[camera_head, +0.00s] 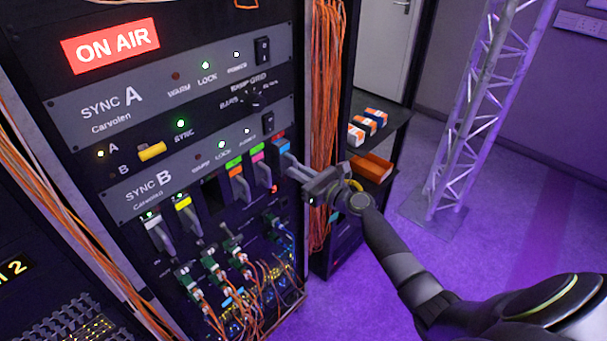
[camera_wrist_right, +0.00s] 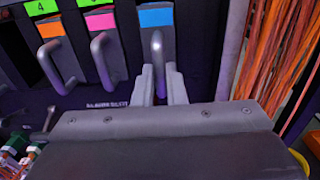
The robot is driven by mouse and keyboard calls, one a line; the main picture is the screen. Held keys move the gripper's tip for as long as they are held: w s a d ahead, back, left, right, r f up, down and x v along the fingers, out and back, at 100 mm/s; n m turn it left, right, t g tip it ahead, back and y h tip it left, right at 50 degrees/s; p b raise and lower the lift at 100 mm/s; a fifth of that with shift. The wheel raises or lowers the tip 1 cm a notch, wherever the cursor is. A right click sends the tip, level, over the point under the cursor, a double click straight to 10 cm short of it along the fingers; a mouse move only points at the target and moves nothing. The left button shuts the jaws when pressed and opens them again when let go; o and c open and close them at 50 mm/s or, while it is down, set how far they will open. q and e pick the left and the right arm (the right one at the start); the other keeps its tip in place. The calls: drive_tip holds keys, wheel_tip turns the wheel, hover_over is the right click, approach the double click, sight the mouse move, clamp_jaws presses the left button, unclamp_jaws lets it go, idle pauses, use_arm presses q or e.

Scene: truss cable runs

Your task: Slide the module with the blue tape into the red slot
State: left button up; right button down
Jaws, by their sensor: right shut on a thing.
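The module with the blue tape (camera_head: 283,146) stands in the rightmost place of the module row in the rack, under a small red label (camera_head: 280,133). Its blue tape shows at the top centre of the right wrist view (camera_wrist_right: 157,18). My right gripper (camera_head: 292,168) comes from the right and is shut on this module's grey handle (camera_wrist_right: 157,50). The slot opening behind the module is hidden, and I cannot tell how deep it sits. My left gripper is not in view.
Modules with pink (camera_head: 257,156) and orange (camera_head: 236,170) tape stand just left, handles out. A dark empty slot (camera_head: 212,194) lies farther left. Orange cables (camera_head: 326,90) hang right of the modules. Patch cables (camera_head: 245,275) fill the panel below. A shelf (camera_head: 392,128) and truss (camera_head: 470,130) stand right.

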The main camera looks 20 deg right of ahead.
drive_tip(key=shift+x, duration=1.25)
drive_tip(key=shift+r, duration=0.15)
drive_tip(key=c, duration=1.9)
unclamp_jaws()
drive_tip(key=o, duration=0.5)
drive_tip(key=shift+w+a, duration=0.1)
